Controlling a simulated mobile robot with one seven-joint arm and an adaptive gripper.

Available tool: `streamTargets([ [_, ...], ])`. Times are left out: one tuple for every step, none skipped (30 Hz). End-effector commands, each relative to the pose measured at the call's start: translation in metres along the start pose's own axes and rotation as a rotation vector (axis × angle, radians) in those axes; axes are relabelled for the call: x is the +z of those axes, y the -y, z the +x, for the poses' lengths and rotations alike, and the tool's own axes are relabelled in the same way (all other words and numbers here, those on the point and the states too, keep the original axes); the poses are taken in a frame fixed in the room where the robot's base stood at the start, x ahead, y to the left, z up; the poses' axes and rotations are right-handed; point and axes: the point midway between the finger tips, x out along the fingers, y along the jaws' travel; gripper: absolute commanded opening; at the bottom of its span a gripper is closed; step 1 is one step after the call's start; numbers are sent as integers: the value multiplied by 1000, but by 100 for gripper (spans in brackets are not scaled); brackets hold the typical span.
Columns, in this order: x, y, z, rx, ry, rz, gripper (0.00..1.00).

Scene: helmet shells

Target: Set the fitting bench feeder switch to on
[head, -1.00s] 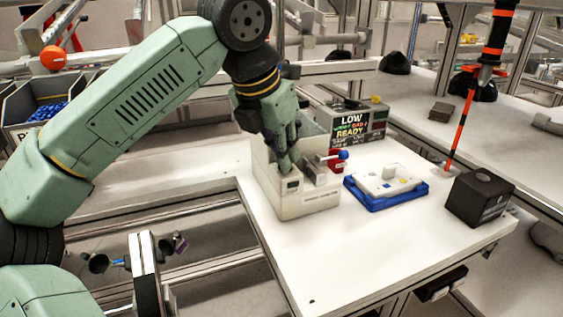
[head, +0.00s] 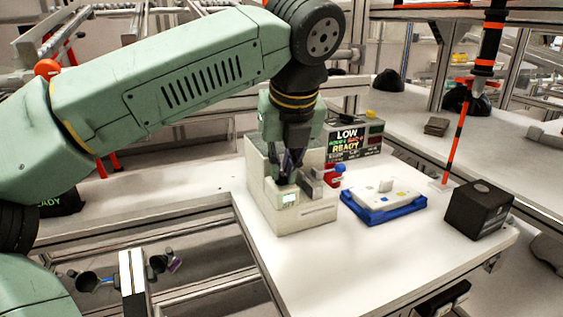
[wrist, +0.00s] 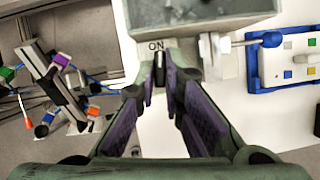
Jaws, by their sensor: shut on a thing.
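The fitting bench feeder (head: 308,218) is a pale beige box on the white bench, with a small lit display (head: 289,199) on its front. My gripper (head: 284,178) points down at the front part of the feeder, in front of its taller back. In the wrist view its two purple-padded fingers (wrist: 161,78) come together at a small dark switch (wrist: 160,58), just below an "ON" label (wrist: 156,46). The fingers are shut on the switch, whose exact tilt is largely hidden. The feeder also shows in the wrist view (wrist: 195,12).
A lever with a blue knob (head: 340,168) sticks out right of the gripper. A blue tray (head: 385,213) with a white plate, a black box (head: 478,208) and a status sign (head: 355,141) stand nearby. The bench front (head: 370,270) is clear.

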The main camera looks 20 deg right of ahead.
Motion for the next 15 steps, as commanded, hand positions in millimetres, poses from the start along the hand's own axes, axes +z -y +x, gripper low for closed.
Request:
streamTargets([
  [2, 2, -3, 7, 6, -26, 0],
  [2, 2, -3, 14, 6, -41, 0],
  [2, 2, -3, 22, 5, -61, 0],
  [2, 2, -3, 27, 5, -75, 0],
  [2, 2, -3, 32, 5, -86, 0],
  [2, 2, -3, 38, 5, -102, 0],
  [2, 2, -3, 41, 5, -111, 0],
  [2, 2, -2, 45, 5, -121, 0],
  [2, 2, -2, 50, 5, -131, 0],
  [2, 2, -2, 53, 5, -138, 0],
  [2, 2, -2, 56, 5, -145, 0],
  [2, 2, -2, 59, 6, -152, 0],
  [2, 2, -2, 60, 6, -155, 0],
  [2, 2, -2, 62, 6, -158, 0],
  [2, 2, -2, 63, 6, -162, 0],
])
